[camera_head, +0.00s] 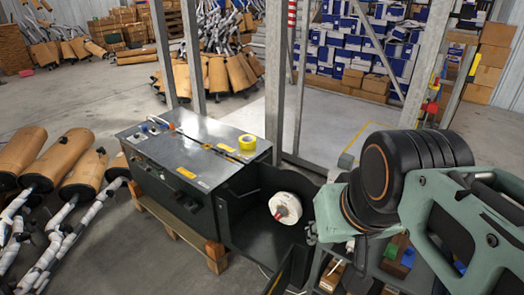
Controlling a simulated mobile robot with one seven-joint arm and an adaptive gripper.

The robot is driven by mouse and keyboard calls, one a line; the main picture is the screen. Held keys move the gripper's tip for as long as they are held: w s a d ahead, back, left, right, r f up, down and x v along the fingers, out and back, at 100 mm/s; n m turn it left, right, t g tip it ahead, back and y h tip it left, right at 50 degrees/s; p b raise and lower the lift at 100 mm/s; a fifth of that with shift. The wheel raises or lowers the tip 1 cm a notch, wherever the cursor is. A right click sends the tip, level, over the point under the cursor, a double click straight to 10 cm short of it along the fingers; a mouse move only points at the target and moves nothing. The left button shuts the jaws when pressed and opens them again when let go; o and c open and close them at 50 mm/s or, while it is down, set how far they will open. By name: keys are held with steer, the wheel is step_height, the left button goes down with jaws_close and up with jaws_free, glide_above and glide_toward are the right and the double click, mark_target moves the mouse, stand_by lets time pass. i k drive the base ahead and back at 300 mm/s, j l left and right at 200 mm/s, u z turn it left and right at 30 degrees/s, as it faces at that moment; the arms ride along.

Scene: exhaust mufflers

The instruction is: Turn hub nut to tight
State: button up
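A white reel (286,208) stands on its side in the dark open bay at the right end of the grey machine (185,150). A small red part (281,211) shows at the reel's centre and appears to be the hub nut. It is too small to tell how tight it sits. My arm fills the right side, with its green and black links to the right of the reel. A dark part below the arm (361,250) may belong to my gripper. The fingers cannot be made out, and no contact with the nut shows.
A yellow tape roll (247,143) sits on the machine top. Grey metal posts (276,80) rise behind it. A cart (395,265) with small blocks is below my arm. Mufflers (80,160) lie at the left. Some floor (110,80) is clear behind the machine.

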mark_target(277, 215)
steer(key=l+u, duration=0.1)
steer(key=k+l, duration=0.15)
steer(key=l, duration=0.15)
steer(key=k+j, duration=0.1)
steer(key=j, duration=0.3)
steer(key=k+j+z, duration=0.1)
steer(key=j, duration=0.35)
steer(key=k+j, duration=0.15)
steer(key=j, duration=0.25)
steer(key=j+z, duration=0.25)
steer(key=j, duration=0.5)
steer(key=i+j+z, duration=0.1)
steer(key=j, duration=0.65)
steer(key=i+j+z, duration=0.15)
steer(key=j, duration=0.2)
steer(key=i+j+z, duration=0.1)
steer(key=j, duration=0.3)
steer(key=i+j+z, duration=0.15)
steer(key=i+j, duration=0.15)
steer(key=i+j+z, duration=0.1)
steer(key=i+j, duration=0.15)
steer(key=j, duration=0.15)
steer(key=i+j+z, duration=0.3)
steer(key=i+j, duration=0.3)
steer(key=i, duration=0.1)
